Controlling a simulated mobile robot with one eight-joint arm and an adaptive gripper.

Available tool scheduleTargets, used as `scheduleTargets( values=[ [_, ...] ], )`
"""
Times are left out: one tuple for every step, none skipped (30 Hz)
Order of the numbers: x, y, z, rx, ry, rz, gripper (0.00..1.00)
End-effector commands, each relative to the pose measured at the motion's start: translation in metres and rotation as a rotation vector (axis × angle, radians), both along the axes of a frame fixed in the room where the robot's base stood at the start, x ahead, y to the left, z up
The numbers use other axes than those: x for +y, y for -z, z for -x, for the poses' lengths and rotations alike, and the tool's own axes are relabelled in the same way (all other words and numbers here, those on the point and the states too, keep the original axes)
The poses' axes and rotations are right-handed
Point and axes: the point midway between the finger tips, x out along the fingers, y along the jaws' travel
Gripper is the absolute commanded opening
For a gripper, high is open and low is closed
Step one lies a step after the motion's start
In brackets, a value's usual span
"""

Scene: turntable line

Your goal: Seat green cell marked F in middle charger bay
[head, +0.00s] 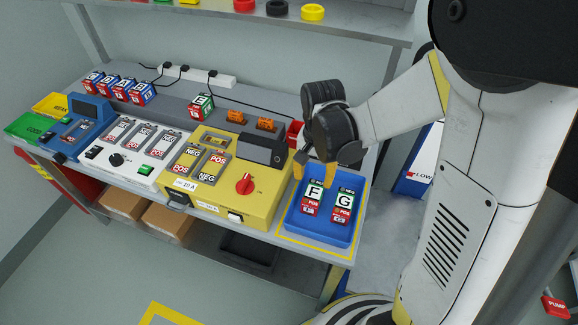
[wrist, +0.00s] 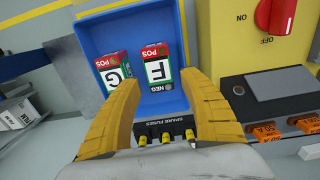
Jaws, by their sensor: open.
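The green cell marked F (head: 313,195) stands in the blue tray (head: 291,216) at the bench's right end, left of another green cell marked G (head: 342,206). In the wrist view the F cell (wrist: 157,68) has its red POS end away from my gripper and its NEG end nearer. My gripper (head: 314,173) is open and empty above the tray. Its yellow fingers (wrist: 160,84) show on either side of the F cell's near end; I cannot tell whether they touch it. The white unit (head: 92,158) has three bays in a row; its middle bay (head: 138,136) looks empty.
A yellow unit (head: 262,205) with two bays, a red knob (head: 245,184) and a raised dark block (head: 262,150) stands between tray and white unit. A blue unit (head: 75,133) is farther left. Several cells (head: 120,88) stand at the back. A shelf (head: 350,28) overhangs.

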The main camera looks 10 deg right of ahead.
Motion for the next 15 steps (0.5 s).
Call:
scheduleTargets(
  values=[
    [0.000, 0.011, 0.000, 0.001, 0.001, 0.000, 0.50],
    [0.000, 0.017, 0.000, 0.001, 0.001, 0.000, 0.50],
    [0.000, 0.025, 0.000, 0.001, 0.001, -0.001, 0.50],
    [0.000, 0.030, -0.001, 0.000, 0.000, 0.000, 0.50],
    [0.000, 0.035, -0.001, 0.000, 0.000, 0.000, 0.50],
    [0.000, 0.041, -0.001, 0.000, 0.000, 0.000, 0.50],
    [0.000, 0.044, -0.001, 0.000, 0.000, 0.000, 0.50],
    [0.000, 0.047, -0.001, 0.000, 0.000, 0.000, 0.50],
    [0.000, 0.049, -0.001, 0.000, 0.000, 0.000, 0.50],
    [0.000, 0.051, -0.001, 0.000, -0.001, 0.000, 0.50],
    [-0.001, 0.052, -0.001, -0.001, -0.001, 0.001, 0.50],
    [-0.001, 0.054, -0.001, -0.001, -0.001, 0.001, 0.50],
    [-0.001, 0.056, -0.002, -0.001, -0.001, 0.001, 0.50],
    [-0.001, 0.058, -0.002, -0.001, -0.001, 0.001, 0.50],
    [-0.002, 0.063, -0.003, -0.001, 0.000, 0.001, 0.50]
  ],
)
